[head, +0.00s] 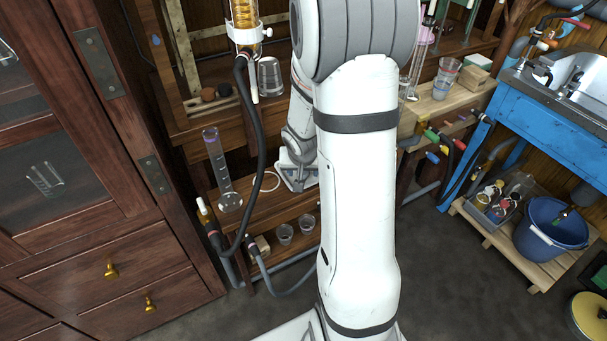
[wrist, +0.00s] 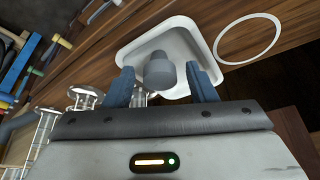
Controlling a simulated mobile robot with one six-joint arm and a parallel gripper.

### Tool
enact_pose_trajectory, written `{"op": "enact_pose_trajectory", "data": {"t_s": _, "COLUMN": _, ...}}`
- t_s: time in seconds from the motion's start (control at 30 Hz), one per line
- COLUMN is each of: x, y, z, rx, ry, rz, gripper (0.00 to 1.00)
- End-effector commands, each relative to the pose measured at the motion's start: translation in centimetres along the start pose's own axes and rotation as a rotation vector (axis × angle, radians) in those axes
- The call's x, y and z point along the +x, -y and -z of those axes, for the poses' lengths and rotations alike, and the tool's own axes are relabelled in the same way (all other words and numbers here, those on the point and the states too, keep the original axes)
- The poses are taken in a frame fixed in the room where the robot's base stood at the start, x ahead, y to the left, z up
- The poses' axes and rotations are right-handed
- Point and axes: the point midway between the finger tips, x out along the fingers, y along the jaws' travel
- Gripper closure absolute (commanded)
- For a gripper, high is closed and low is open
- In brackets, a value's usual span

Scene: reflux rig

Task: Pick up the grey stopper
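The grey stopper (wrist: 159,71) shows in the wrist view, over a white square tray (wrist: 130,55) with rounded corners. It has a wider round part and a narrower end. My gripper (wrist: 162,84) is open, with one blue finger on each side of the stopper. Gaps show between the stopper and both fingers. I cannot tell how far the stopper lies below the fingertips. In the head view my arm hides the stopper, and the fingertips cannot be made out.
A white ring (wrist: 247,38) lies right of the tray. Clear glassware (wrist: 85,97) stands close by the left finger. In the head view a tall glass cylinder (head: 221,172) and a black hose (head: 262,140) are left of my arm.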

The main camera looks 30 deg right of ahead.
Motion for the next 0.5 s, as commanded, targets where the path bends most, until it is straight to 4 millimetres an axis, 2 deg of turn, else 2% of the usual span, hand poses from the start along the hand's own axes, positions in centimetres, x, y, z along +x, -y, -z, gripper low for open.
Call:
{"op": "enact_pose_trajectory", "data": {"t_s": 0.07, "x": -0.02, "y": -0.02, "z": 0.0, "rx": 0.0, "ry": 0.0, "rz": 0.0, "gripper": 0.55}}
{"op": "enact_pose_trajectory", "data": {"t_s": 0.5, "x": -0.02, "y": -0.07, "z": 0.0, "rx": 0.001, "ry": 0.0, "rz": -0.001, "gripper": 0.91}}
